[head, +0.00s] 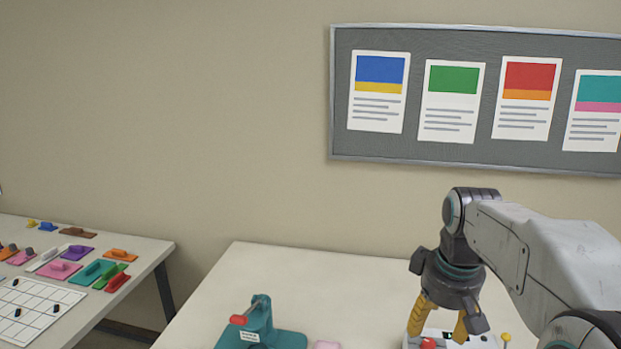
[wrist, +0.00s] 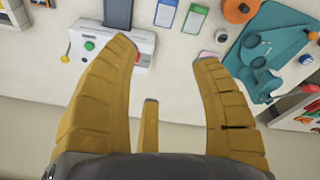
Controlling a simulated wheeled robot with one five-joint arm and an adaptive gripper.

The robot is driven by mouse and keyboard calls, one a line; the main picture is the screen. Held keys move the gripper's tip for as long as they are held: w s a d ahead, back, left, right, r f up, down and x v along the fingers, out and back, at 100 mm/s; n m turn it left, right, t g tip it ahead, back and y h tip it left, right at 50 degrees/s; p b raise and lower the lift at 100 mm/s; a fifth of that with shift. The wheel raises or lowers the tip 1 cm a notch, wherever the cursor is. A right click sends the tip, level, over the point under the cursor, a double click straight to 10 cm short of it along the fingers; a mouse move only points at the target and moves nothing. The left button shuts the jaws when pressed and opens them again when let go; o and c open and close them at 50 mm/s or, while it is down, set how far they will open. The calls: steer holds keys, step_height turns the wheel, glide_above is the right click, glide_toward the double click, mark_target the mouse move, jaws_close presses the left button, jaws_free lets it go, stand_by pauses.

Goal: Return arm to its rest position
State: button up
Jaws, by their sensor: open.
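My gripper (head: 439,318) hangs pointing down above the white table (head: 290,275) at the right of the head view. Its yellow fingers also show in the wrist view (wrist: 165,60), spread apart with nothing between their tips. Below it stands a white machine with a red button (head: 428,343) and a yellow knob; in the wrist view this machine (wrist: 150,45) also shows a green button, beside the left finger. I cannot tell how high the fingers are above it. My arm reaches in from the right edge of the head view.
A teal device with a red-tipped lever (head: 262,325) stands left of my gripper on the same table. A pink item (head: 327,345) lies between them. A second table (head: 130,245) at the left bears coloured pieces and a white grid board (head: 35,308). A pinboard (head: 420,150) hangs behind.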

steer(key=s+a+f+m+t, duration=0.1)
steer(key=s+a+f, duration=0.1)
steer(key=s, duration=0.7)
steer(key=s+a+f+m+t, duration=0.1)
steer(key=s+a+f+m, duration=0.1)
steer(key=s, duration=0.8)
steer(key=shift+s+f, duration=0.25)
steer(key=shift+f, duration=0.25)
